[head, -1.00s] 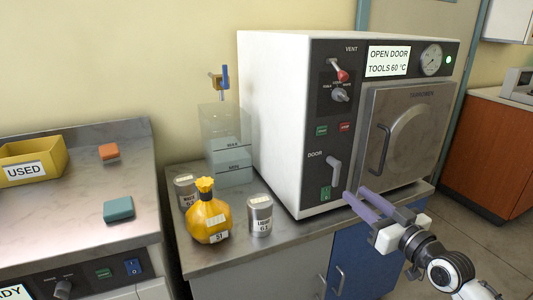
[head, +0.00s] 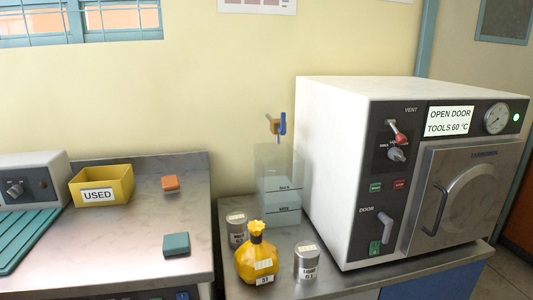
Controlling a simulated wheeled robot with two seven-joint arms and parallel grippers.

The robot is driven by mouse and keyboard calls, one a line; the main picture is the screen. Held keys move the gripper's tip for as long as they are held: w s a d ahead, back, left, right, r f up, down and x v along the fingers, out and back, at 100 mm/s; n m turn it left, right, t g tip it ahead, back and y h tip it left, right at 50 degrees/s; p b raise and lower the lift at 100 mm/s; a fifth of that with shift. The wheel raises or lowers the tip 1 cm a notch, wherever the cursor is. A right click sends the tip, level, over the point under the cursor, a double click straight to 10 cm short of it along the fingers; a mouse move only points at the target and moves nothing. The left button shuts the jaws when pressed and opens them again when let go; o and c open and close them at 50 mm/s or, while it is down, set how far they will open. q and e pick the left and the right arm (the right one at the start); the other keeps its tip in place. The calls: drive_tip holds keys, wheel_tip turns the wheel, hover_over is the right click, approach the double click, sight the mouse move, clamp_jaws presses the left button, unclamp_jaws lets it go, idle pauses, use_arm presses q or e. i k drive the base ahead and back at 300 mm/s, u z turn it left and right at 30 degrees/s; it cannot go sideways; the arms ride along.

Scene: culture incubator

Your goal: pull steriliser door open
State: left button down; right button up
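The steriliser (head: 335,165) is a white box with a dark control panel, on the counter at the right of the head view. Its metal door (head: 478,195) looks shut, with a dark curved handle (head: 434,211) on the door's left side. A grey door lever (head: 385,227) sits on the panel under the word DOOR and hangs downward. The display (head: 450,121) reads OPEN DOOR, TOOLS 60 °C. A green lamp (head: 516,117) is lit beside the gauge (head: 497,119). Neither of my grippers shows in the head view now.
A yellow bottle (head: 257,257), two grey tins (head: 307,262) (head: 237,230) and a clear tank (head: 279,185) stand left of the steriliser. A yellow USED bin (head: 102,188), an orange block (head: 170,183) and a teal block (head: 176,244) lie on the left counter.

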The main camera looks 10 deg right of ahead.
sight(462, 189)
drive_tip(key=z, duration=2.35)
drive_tip(key=i, duration=0.6)
drive_tip(key=u, duration=1)
